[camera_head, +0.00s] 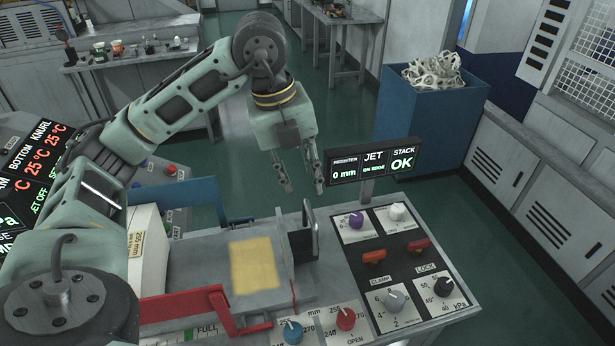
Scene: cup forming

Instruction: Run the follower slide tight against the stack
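My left gripper (298,178) hangs with its fingers apart and nothing between them. It is above and behind the upright plate with a looped handle (303,244), which looks like the follower slide, and does not appear to touch it. This plate stands at the right end of a grey bed. A white block with a label (150,250), possibly the stack, stands at the left of the bed, partly behind my arm. A bare gap with a yellow patch (254,266) lies between them. My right gripper is not in view.
A red bar (185,304) runs along the bed's front. A display (374,162) reads 0 mm, JET ON EDGE and STACK OK. A control panel with knobs (396,298) is at right. A blue bin (425,125) stands behind. Open floor lies behind the bed.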

